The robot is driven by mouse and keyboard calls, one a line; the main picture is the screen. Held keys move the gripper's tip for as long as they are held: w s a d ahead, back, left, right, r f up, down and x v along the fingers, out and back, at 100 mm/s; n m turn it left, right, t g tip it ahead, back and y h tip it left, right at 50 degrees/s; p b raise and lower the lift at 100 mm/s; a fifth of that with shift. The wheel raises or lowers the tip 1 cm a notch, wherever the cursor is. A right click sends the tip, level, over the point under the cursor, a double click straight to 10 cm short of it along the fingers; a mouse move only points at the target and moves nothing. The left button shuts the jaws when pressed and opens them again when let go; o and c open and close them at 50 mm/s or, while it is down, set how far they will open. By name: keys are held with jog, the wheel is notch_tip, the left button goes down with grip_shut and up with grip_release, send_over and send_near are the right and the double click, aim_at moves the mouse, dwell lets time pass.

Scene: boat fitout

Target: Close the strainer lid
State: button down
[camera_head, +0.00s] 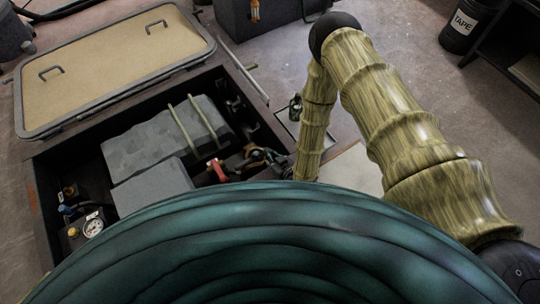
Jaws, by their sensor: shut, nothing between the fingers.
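In the head view, a small round dark fitting with a brass-coloured part (256,155) sits near the right end of the open floor compartment. It may be the strainer; it is too small to tell its lid or whether that is open. A red handle (216,170) lies just left of it. My arm comes from the lower right, bends at a dark elbow, and its yellow-brown forearm runs down beside the compartment's right end. The forearm's lower end passes behind the teal ribbed shape in front. My gripper is hidden there, so its place relative to the fitting cannot be seen.
The tan hatch cover (112,62) stands raised at the compartment's back left. Inside are a grey strapped box (150,145), a lower grey box (152,185) and a round gauge (93,228). A black TAPE bin (465,25) stands at back right.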

notch_tip(320, 180, up, 3)
jog(key=shift+f+p, duration=0.15)
jog(key=shift+p, duration=0.7)
jog(key=s+d+f, duration=0.1)
jog(key=s, duration=0.1)
jog(key=s+d+f+p, duration=0.1)
jog(key=s+d, duration=0.1)
jog(key=s, duration=0.1)
jog(key=s+d+f, duration=0.1)
jog(key=s, duration=0.2)
jog(key=shift+s+d+f, duration=0.1)
jog(key=shift+d, duration=0.25)
jog(key=shift+d, duration=0.1)
